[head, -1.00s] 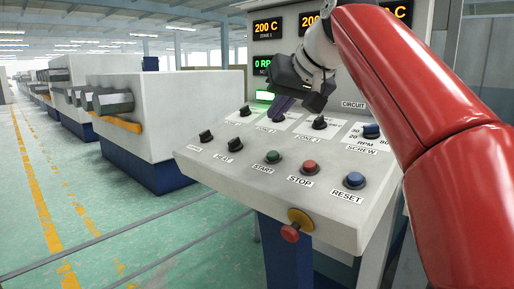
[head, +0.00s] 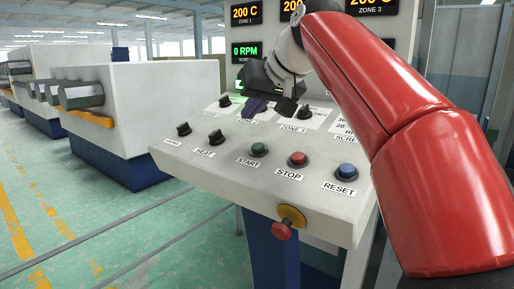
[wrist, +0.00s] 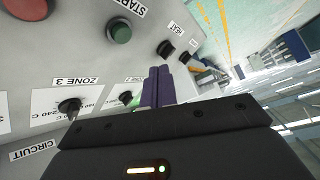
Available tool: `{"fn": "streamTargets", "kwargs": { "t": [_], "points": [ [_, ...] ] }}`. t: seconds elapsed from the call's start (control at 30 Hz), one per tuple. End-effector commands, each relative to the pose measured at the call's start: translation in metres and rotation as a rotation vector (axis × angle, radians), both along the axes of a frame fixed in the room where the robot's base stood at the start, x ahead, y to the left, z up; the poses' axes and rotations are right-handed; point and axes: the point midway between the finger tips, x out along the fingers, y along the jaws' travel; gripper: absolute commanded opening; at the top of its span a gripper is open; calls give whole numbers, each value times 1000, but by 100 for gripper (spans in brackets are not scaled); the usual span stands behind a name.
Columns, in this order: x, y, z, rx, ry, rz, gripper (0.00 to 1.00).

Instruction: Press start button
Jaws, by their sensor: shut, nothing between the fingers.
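The green START button (head: 259,149) sits on the sloped control panel (head: 215,165), between the HEAT knob (head: 216,137) and the red STOP button (head: 297,159). In the wrist view the START button (wrist: 119,31) is at the upper left, beyond my fingertips. My gripper (head: 254,108) is above the panel's back row of zone knobs, behind the START button and apart from it. Its purple fingers (wrist: 159,72) are together and empty. The fingers partly hide the ZONE 2 knob.
A blue RESET button (head: 346,172) is right of STOP. A red emergency button (head: 282,229) juts from the panel's front. The ZONE 3 knob (wrist: 69,106) is near my gripper. The display reads 0 RPM (head: 246,51). White machines (head: 150,105) stand at the left.

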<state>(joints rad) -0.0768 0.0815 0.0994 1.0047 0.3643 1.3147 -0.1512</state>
Motion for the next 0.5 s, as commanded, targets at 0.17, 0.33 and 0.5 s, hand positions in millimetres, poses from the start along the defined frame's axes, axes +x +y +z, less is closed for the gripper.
{"fn": "streamTargets", "kwargs": {
  "t": [0.17,0.33,0.5],
  "points": [
    [8,-6,-32,-1,0,-1,0],
    [12,-9,-44,-1,1,-1,0],
    [14,-11,-50,0,1,0,0]
  ]
}}
